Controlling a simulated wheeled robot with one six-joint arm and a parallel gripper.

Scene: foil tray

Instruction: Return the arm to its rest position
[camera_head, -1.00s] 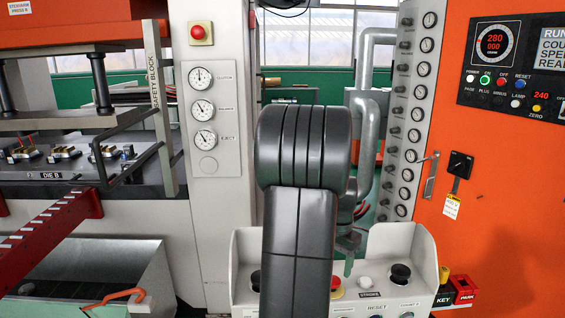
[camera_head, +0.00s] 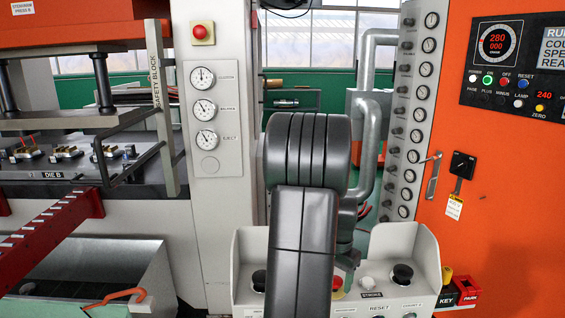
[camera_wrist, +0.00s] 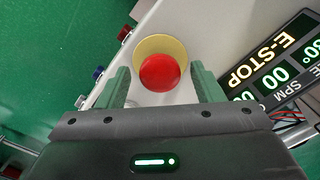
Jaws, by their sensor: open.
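My arm (camera_head: 304,160) stands upright in the middle of the head view, its black links hiding most of my gripper. In the wrist view my gripper (camera_wrist: 160,72) has its two green fingers wide apart, with nothing held between them. A red mushroom button (camera_wrist: 160,72) on a yellow ring shows between and beyond the fingertips, beside a label reading E-STOP (camera_wrist: 262,62). How far the fingertips are from the button I cannot tell. In the head view the red button (camera_head: 338,282) is partly hidden behind my arm.
A white control box (camera_head: 400,240) with black knobs stands below and around my arm. A white pillar with gauges (camera_head: 205,110) is to the left, an orange cabinet (camera_head: 510,200) to the right. A red toothed rail (camera_head: 50,235) and a bin (camera_head: 100,260) lie at lower left.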

